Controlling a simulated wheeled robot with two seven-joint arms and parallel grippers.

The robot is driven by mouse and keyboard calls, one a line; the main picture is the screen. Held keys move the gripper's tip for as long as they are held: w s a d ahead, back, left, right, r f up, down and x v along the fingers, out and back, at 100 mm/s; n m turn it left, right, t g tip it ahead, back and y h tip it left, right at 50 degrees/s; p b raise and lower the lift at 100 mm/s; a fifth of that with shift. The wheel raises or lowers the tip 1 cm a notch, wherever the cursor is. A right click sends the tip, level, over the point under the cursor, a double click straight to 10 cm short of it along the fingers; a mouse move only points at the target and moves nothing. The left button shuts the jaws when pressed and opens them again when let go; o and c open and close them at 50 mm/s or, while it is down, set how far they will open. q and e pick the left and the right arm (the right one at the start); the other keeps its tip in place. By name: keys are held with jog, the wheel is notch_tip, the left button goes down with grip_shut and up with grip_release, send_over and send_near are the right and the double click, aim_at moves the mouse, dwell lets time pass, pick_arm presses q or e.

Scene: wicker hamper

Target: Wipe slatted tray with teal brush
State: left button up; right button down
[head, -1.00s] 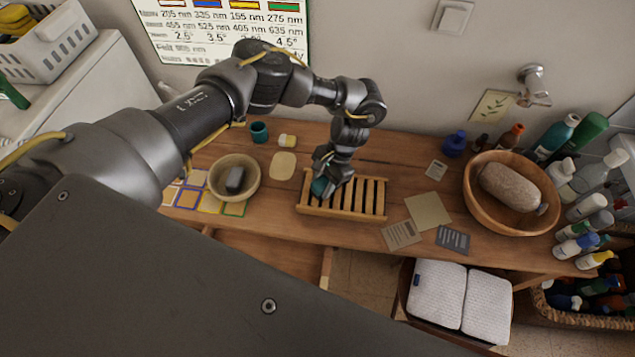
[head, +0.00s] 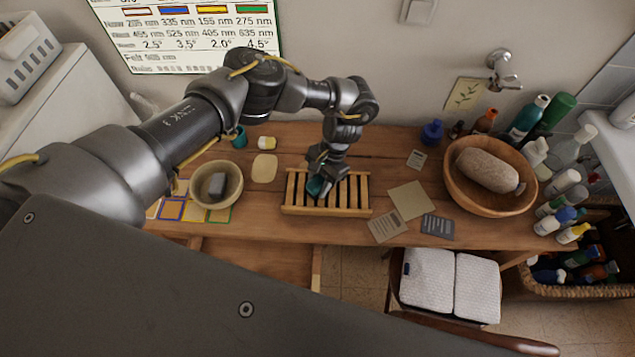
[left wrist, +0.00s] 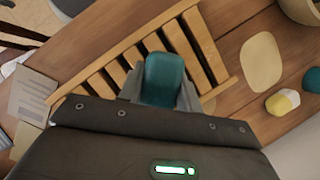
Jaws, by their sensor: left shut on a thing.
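The slatted tray (head: 350,197) is a light wooden frame with parallel slats, lying on the wooden bench. It also shows in the left wrist view (left wrist: 130,58). My left gripper (head: 318,184) is over the left half of the tray, shut on the teal brush (left wrist: 163,78). The brush shows as a rounded teal block between the fingers, and as a small teal patch (head: 314,187) in the head view. It is at the slats; its underside is hidden, so I cannot tell whether it touches them. My right gripper is not in view.
A bowl with a grey block (head: 217,184) stands left of the tray. A large wooden bowl (head: 453,181) holds a stone-like roll at the right, with several bottles (head: 565,182) beyond. Papers (head: 408,200) lie right of the tray. A teal cup (head: 239,138) stands behind.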

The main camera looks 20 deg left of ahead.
aim_at(285, 189)
pick_arm(q)
jog(key=shift+s+a+r+p, duration=0.1)
jog(key=shift+s+a+p, duration=0.1)
jog(key=shift+a+p, duration=0.45)
jog(key=shift+s+a+r+p, duration=0.1)
jog(key=shift+s+a+p, duration=0.1)
jog(key=shift+a+p, duration=0.4)
jog(key=shift+s+a+f, duration=0.1)
jog(key=shift+a, duration=0.2)
jog(key=shift+a+f, duration=0.15)
jog(key=shift+a, duration=0.05)
jog(key=shift+s+a+r+p, duration=0.2)
jog(key=shift+a+p, duration=0.55)
jog(key=shift+p, duration=0.25)
jog(key=shift+s+a+f+p, duration=0.15)
jog(key=shift+a+p, duration=0.25)
jog(key=shift+a, duration=0.4)
jog(key=shift+s+a+p, duration=0.2)
jog(key=shift+a+p, duration=0.25)
jog(key=shift+a, duration=0.05)
jog(key=shift+s+a+p, duration=0.2)
jog(key=shift+a+p, duration=0.25)
jog(key=shift+a, duration=0.3)
jog(key=shift+s+a+f, duration=0.1)
jog(key=shift+a, duration=0.25)
